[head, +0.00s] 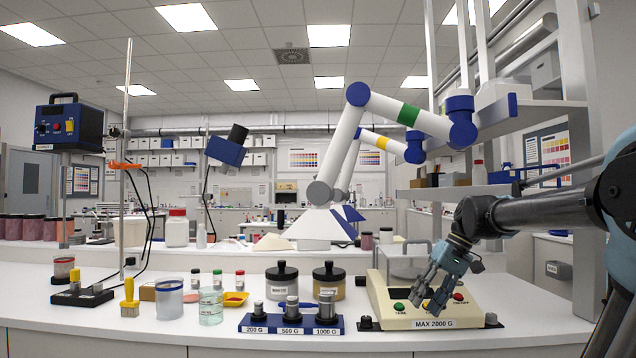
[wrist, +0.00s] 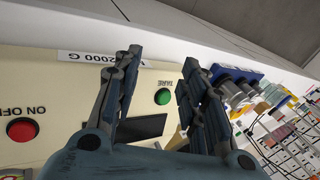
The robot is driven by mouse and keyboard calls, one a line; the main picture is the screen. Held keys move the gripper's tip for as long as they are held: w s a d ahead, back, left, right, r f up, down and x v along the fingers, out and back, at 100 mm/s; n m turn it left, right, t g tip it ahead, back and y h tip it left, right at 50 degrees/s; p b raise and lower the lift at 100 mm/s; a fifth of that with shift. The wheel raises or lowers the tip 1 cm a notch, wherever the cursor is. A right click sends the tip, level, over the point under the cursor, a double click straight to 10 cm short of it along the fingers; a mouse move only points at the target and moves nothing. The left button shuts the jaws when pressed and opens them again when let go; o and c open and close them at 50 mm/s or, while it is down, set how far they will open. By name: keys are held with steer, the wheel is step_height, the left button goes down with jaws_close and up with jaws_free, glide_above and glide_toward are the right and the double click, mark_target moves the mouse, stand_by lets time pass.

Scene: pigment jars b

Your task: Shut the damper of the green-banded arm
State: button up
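The green-banded arm is a white jointed extraction arm (head: 345,153) with blue joints, a green band (head: 409,114) on its upper tube and a grey lower joint (head: 319,193). Its white hood (head: 316,224) hangs over the back of the bench. I cannot make out its damper clearly. A similar arm with a yellow band (head: 382,143) stands behind it, partly hidden. My gripper (head: 433,298) is right of and nearer than the hood, over the balance. In the wrist view my gripper (wrist: 162,60) has its fingers apart with nothing between them.
The cream balance (head: 432,310) with red and green buttons lies under my gripper. A blue weight rack (head: 290,324) and black-lidded jars (head: 282,281) stand left of it. A shelf (head: 530,115) and uprights stand at right. A clear bench strip lies at the front right.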

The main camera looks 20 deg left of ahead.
steer(key=w+a+r+n+g+y, duration=0.3)
steer(key=w+a+r+n, duration=0.4)
steer(key=w+r, duration=0.45)
steer(key=w+a+r+n+g+y, duration=0.35)
steer(key=w+a+r, duration=0.55)
steer(key=w, duration=0.4)
steer(key=w+a+r+n+g+y, duration=0.25)
steer(key=w+a+r+n, duration=0.4)
steer(key=w+r, duration=0.55)
steer(key=x, duration=1.7)
steer(key=shift+w+a+r, duration=0.2)
steer(key=shift+a+r, duration=0.1)
steer(key=shift+a, duration=0.15)
jaws_close()
